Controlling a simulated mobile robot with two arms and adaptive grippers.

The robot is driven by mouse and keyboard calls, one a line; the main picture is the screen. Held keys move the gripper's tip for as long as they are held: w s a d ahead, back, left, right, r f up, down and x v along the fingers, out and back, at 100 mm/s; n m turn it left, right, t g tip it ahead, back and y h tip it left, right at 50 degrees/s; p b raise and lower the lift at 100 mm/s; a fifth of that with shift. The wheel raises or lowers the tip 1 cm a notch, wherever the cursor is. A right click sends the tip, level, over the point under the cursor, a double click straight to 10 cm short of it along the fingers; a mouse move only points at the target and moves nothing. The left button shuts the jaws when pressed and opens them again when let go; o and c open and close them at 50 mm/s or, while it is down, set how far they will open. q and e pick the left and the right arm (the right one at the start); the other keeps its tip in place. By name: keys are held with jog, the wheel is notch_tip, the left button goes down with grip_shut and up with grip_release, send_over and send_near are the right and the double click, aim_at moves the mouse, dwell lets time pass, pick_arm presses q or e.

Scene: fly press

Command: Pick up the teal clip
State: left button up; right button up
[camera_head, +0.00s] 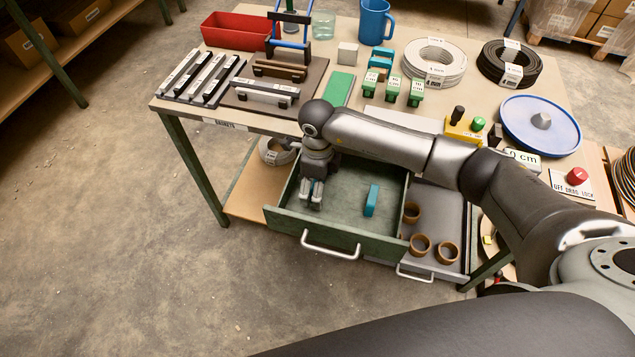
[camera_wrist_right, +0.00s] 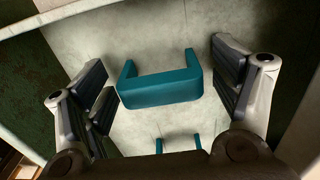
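A teal clip (camera_head: 371,200) lies in the open green drawer (camera_head: 290,220), right of my right gripper (camera_head: 311,194) in the head view. My right gripper is inside the drawer's left part, pointing down. In the right wrist view its fingers (camera_wrist_right: 168,95) are wide apart and empty. That view shows a U-shaped teal clip (camera_wrist_right: 160,88) on the drawer floor between the fingers, with no visible grip, and a second teal clip (camera_wrist_right: 178,143) partly hidden by the gripper body. Which of these is the head view's clip I cannot tell. My left gripper is not in view.
Drawer walls surround the gripper closely. Brown rings (camera_head: 420,245) lie in a grey tray right of the drawer. Above it, the tabletop (camera_head: 290,118) holds green blocks (camera_head: 393,90), cable coils (camera_head: 435,60), a blue disc (camera_head: 540,125) and a yellow switch box (camera_head: 463,128).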

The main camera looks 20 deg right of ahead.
jog(key=c, duration=0.8)
jog(key=shift+c, duration=0.2)
jog(key=shift+r, duration=0.15)
